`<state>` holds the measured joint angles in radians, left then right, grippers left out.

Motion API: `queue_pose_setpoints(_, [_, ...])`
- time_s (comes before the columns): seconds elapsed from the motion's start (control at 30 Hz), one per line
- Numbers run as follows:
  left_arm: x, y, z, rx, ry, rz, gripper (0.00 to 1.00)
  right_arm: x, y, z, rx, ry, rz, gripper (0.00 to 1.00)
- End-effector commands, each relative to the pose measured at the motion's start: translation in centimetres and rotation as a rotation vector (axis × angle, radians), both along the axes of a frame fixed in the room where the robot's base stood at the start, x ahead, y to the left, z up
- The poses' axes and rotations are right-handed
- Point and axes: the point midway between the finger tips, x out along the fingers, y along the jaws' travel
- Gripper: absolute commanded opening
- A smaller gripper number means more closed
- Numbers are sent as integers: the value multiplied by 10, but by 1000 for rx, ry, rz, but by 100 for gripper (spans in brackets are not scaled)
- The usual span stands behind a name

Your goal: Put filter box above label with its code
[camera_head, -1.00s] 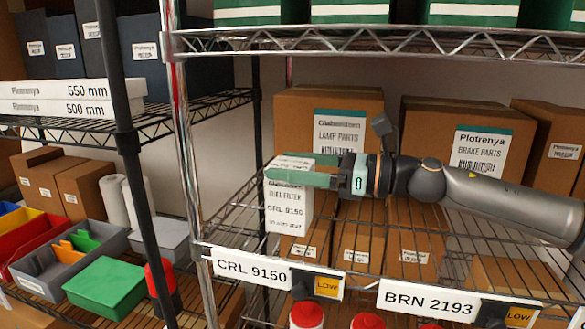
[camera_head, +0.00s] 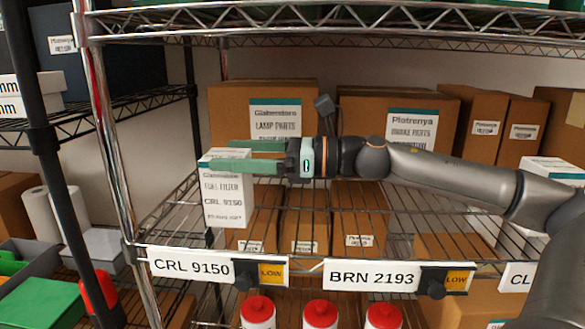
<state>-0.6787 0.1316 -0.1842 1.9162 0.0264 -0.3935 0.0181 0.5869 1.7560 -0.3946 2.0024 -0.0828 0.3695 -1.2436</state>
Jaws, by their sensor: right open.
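The white filter box (camera_head: 222,200), printed FUEL FILTER and CRL 9150, stands upright on the wire shelf (camera_head: 290,212) near its left front. It is above the shelf-edge label CRL 9150 (camera_head: 192,266). My right gripper (camera_head: 243,157) reaches in from the right, with its green fingers open at the top of the box. Whether the fingers touch the box is hard to tell. The label BRN 2193 (camera_head: 372,277) is further right on the same edge. My left gripper is out of view.
Large cardboard boxes, one marked LAMP PARTS (camera_head: 240,96) and one marked BRAKE PARTS (camera_head: 362,110), stand behind my right arm. A chrome post (camera_head: 108,150) is left of the filter box. Red-capped bottles (camera_head: 320,314) are below.

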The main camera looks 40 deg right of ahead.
Motion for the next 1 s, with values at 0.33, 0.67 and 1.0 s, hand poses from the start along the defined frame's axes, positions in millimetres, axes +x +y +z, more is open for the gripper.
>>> queue_pose_setpoints(0.33, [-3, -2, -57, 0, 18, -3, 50, -37, -32, -4, -2, -7, -6, 100])
queue_pose_setpoints(0.67, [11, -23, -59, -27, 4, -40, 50, -72, -62, -2, 1, -3, -4, 100])
queue_pose_setpoints(1.0, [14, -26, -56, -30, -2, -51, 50, -79, -68, 0, 3, 0, -2, 100])
